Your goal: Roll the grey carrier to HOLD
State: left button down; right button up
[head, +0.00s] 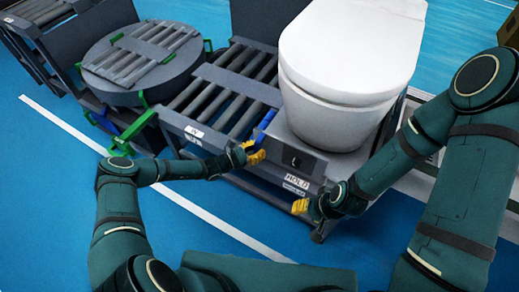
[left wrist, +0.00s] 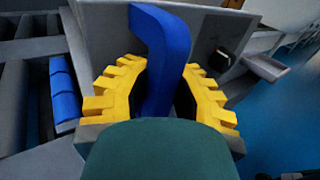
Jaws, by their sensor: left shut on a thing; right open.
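The white toilet (head: 345,60) stands upright on a grey carrier (head: 335,165) at the right end of the roller line. The HOLD label (head: 297,182) is on the line's front face, just below the carrier. My left gripper (head: 255,153) is at the carrier's left front corner, beside a blue part (head: 265,122). In the left wrist view, its yellow fingers (left wrist: 160,95) are shut on a bent blue lever (left wrist: 158,50). My right gripper (head: 300,207) is open near the line's front edge, below the HOLD label; its fingers are partly hidden.
Bare rollers (head: 225,95) lie left of the carrier. Further left is a round turntable (head: 145,60) with rollers on top and green brackets (head: 140,122) beside it. A white line (head: 70,130) crosses the blue floor. A brown box (head: 509,25) is at the top right.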

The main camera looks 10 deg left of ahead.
pick_arm(q)
jog(key=shift+s+d, duration=0.15)
jog(key=shift+d, duration=0.05)
jog(key=c, duration=0.8)
grip_release()
jog(key=shift+c, duration=0.2)
jog(key=shift+a, duration=0.15)
jog(key=shift+s+a, duration=0.15)
jog(key=shift+a, duration=0.1)
jog(key=v, duration=1.1)
jog(key=shift+s+d, duration=0.1)
jog(key=shift+s, duration=0.05)
